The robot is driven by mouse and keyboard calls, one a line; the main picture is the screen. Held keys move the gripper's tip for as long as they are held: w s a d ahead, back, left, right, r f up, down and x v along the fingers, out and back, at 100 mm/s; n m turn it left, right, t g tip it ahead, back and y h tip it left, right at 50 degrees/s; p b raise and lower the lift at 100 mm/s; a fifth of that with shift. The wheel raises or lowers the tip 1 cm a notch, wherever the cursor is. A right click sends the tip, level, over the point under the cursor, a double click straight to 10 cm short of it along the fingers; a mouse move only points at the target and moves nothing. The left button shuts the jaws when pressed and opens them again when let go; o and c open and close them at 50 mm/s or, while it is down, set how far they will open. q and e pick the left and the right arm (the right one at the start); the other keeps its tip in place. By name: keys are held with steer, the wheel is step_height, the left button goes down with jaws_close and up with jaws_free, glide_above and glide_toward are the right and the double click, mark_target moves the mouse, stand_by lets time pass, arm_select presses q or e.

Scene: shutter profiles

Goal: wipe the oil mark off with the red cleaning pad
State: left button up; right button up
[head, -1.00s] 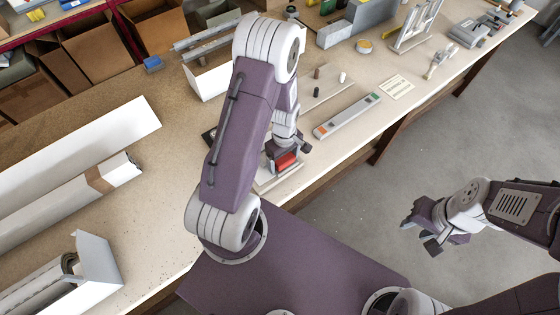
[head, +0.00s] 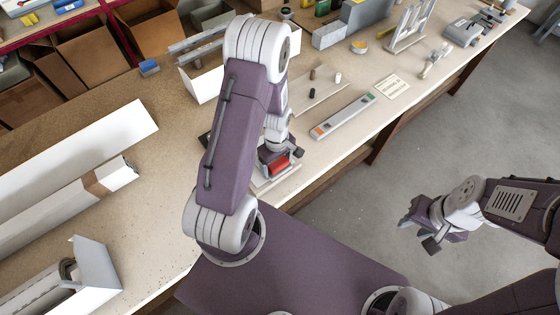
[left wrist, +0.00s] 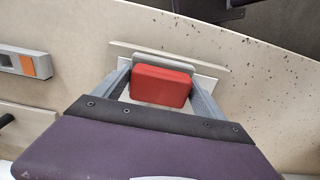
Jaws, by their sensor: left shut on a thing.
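The red cleaning pad (head: 278,164) is held by my left gripper (head: 273,170), low over the near edge of the bench. In the left wrist view the red pad (left wrist: 161,85) sits between the two grey fingers of the left gripper (left wrist: 160,82), with a grey backing behind it. A pale flat profile (left wrist: 208,84) lies under and around the pad; whether they touch I cannot tell. I cannot make out the oil mark; the pad and gripper hide part of the profile. My right gripper (head: 420,230) is empty, its fingers apart, over the floor to the right.
A grey bar with orange and green ends (head: 343,116) lies right of the left gripper. A paper card (head: 392,88) lies beyond it. Small dark specks dot the bench (head: 150,235).

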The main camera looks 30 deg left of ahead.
mark_target(270, 167)
arm_select(q)
steer(key=shift+s+a+f, duration=0.1)
steer(key=shift+s, duration=0.2)
steer(key=shift+s+a, duration=0.15)
steer(key=shift+s, duration=0.45)
steer(key=shift+s+a, duration=0.15)
steer(key=shift+s, duration=0.4)
steer(key=shift+f, duration=0.1)
steer(key=shift+s+a, duration=0.3)
steer(key=shift+s, duration=0.4)
steer(key=shift+s+a+b, duration=0.35)
steer(key=shift+s+a, duration=0.1)
steer(key=shift+s, duration=0.2)
steer(key=shift+r, duration=0.2)
